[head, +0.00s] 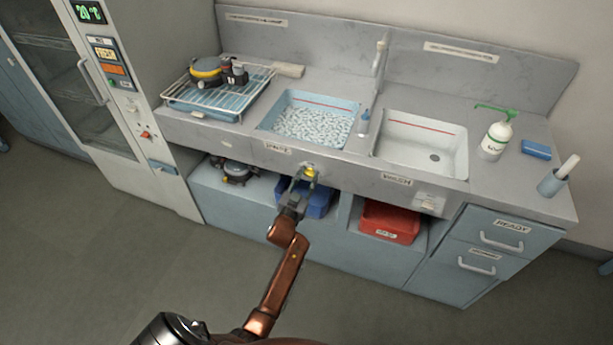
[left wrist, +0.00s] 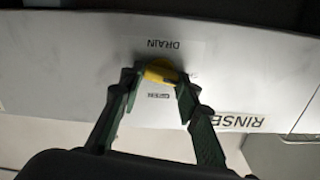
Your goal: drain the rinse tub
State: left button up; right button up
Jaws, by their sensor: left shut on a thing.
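The rinse tub (head: 268,122) is the left basin in the counter, and foamy, bubbly water covers what shows of its inside. A yellow drain knob (head: 310,171) sits on the counter front below it. In the left wrist view the knob (left wrist: 160,72) lies between labels reading DRAIN and OPEN, with a RINSE label to one side. My left gripper (head: 303,181) is shut on the knob; its green fingers (left wrist: 156,84) hold it from both sides. The knob's exact turn is hard to read. My right gripper is not in view.
An empty white basin (head: 438,137) is to the right. A wire rack (head: 255,77) holds a yellow-and-black mask part (head: 207,70). Below are a blue bin (head: 318,204) and a red bin (head: 388,226). A soap bottle (head: 495,138) stands right. The floor in front is clear.

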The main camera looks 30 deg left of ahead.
pick_arm(q)
jog(key=m, duration=0.4)
jog(key=shift+f, duration=0.1)
jog(key=m, duration=0.4)
jog(key=shift+d+f, duration=0.1)
jog(key=shift+m+b, duration=0.35)
jog(key=shift+m, duration=1.05)
jog(key=o, duration=0.9)
jog(key=shift+c, duration=0.2)
jog(key=o, duration=0.3)
